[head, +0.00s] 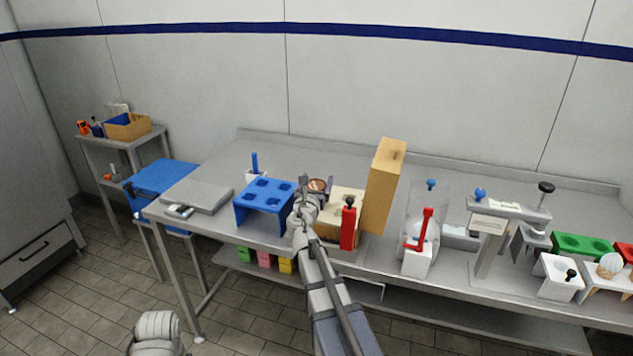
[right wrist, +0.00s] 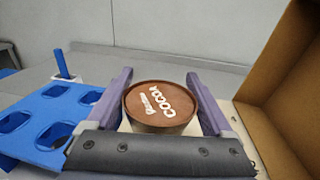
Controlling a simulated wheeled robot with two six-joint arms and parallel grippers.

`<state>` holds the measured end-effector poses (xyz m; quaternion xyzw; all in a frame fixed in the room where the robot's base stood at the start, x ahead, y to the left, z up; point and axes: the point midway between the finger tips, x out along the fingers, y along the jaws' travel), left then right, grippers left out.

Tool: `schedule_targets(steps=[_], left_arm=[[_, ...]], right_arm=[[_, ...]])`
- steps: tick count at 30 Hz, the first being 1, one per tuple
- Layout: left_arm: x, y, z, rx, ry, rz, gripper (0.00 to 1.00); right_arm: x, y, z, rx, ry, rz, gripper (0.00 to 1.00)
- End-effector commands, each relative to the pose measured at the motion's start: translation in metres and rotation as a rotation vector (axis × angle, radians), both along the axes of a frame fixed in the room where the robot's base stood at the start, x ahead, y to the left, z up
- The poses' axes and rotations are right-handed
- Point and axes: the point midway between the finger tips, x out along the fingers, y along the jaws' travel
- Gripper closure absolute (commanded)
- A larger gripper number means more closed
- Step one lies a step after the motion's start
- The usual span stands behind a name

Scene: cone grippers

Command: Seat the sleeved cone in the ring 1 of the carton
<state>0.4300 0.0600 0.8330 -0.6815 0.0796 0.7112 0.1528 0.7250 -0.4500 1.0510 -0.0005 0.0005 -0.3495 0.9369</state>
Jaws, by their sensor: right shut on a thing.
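The sleeved cone (right wrist: 160,105) shows in the right wrist view as a round brown top with white lettering that reads COCOA, above a pale side. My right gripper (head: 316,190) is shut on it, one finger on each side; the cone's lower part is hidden. In the head view the brown top (head: 317,184) shows between the blue rack and the carton. The carton (head: 346,200) is a tan box with its tall lid (head: 385,185) standing open. It is just right of my right gripper. My left gripper is not in view.
The blue rack (head: 265,187) with several holes stands close left of my gripper. A grey slab (head: 197,195) lies at the table's left. Devices with red and blue knobs (head: 420,240) fill the right.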

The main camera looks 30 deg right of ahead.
Motion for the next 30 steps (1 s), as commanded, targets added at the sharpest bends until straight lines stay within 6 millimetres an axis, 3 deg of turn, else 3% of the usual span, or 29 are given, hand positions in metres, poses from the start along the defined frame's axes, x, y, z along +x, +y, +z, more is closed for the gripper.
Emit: schedule_targets(steps=[30], left_arm=[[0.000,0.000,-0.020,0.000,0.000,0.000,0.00]], right_arm=[[0.000,0.000,-0.020,0.000,0.000,0.000,0.73]])
